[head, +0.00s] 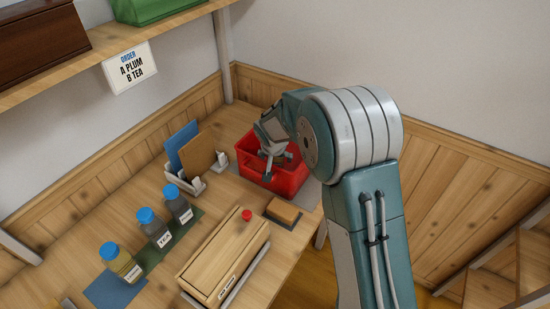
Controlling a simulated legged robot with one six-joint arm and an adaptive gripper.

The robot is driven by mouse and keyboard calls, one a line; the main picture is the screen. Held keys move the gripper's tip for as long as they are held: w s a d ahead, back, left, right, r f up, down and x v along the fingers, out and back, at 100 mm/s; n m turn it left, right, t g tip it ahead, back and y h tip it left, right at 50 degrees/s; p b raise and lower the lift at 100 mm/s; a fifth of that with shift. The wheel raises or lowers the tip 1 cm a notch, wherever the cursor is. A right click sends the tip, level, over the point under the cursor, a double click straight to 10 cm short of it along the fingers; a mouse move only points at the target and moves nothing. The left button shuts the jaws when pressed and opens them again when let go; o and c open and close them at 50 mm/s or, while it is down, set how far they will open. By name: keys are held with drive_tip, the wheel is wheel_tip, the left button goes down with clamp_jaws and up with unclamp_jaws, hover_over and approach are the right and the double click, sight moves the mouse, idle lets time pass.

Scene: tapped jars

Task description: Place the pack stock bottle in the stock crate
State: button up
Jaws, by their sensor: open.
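The red crate (258,174), seemingly the stock crate, stands at the far right of the table. My gripper (268,165) is open and points down over the crate's opening, its fingers near the crate's left side. Something dark shows inside the crate beside the fingers, too small and covered to name. Three jars with blue lids stand upright in a row at the left: a yellowish one (122,265), a middle one labelled TEA (155,231) and a far grey one (181,208). I cannot tell which bottle is the pack stock bottle.
A long wooden box (220,250) with a red knob (246,215) and a small label lies at front centre. A tan block on a dark tray (284,212), a rack with upright boards (198,155) and an order sign reading A PLUM, B TEA (130,68) are around.

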drive_tip(key=d+v, duration=0.1)
drive_tip(key=v, duration=1)
drive_tip(key=s+d+r, duration=0.8)
drive_tip(key=s+r, duration=0.3)
drive_tip(key=s, duration=0.2)
drive_tip(key=s+d+n, duration=0.1)
drive_tip(key=s+d, duration=0.1)
drive_tip(key=s, duration=0.6)
drive_tip(key=s+d+n+t, duration=0.1)
drive_tip(key=s+d, duration=0.2)
drive_tip(key=s, duration=0.6)
drive_tip(key=shift+r+y, duration=0.2)
drive_tip(key=shift+y, duration=0.2)
drive_tip(key=shift+w, duration=0.1)
drive_tip(key=shift+c, duration=0.3)
